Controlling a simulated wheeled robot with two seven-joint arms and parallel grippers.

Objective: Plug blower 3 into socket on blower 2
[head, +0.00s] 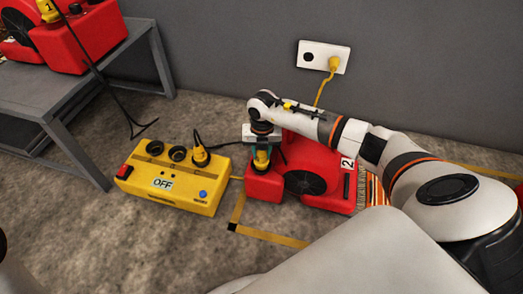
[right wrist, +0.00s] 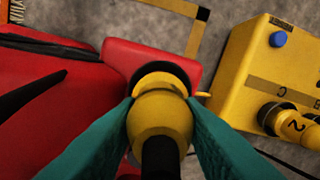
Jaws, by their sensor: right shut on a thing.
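Blower 2 (head: 325,185), red with a black round grille and a white "2" label, stands on the floor by the wall. My right gripper (head: 262,152) is over its low left end, pointing down. Its teal fingers are shut on a yellow plug (right wrist: 160,115) with a black cord end, also seen in the head view (head: 261,158). In the right wrist view the plug's far end is at a black round socket (right wrist: 178,72) on the red housing. It looks lined up or partly in; the depth is hard to tell. No number shows on this plug. My left gripper is out of view.
A yellow power box (head: 175,187) marked "OFF" sits left of blower 2, with a plug marked 2 (right wrist: 296,125) in one socket. A grey bench (head: 75,85) holds red blowers. A wall outlet (head: 311,55) has a yellow plug. Yellow tape (head: 270,236) marks the floor.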

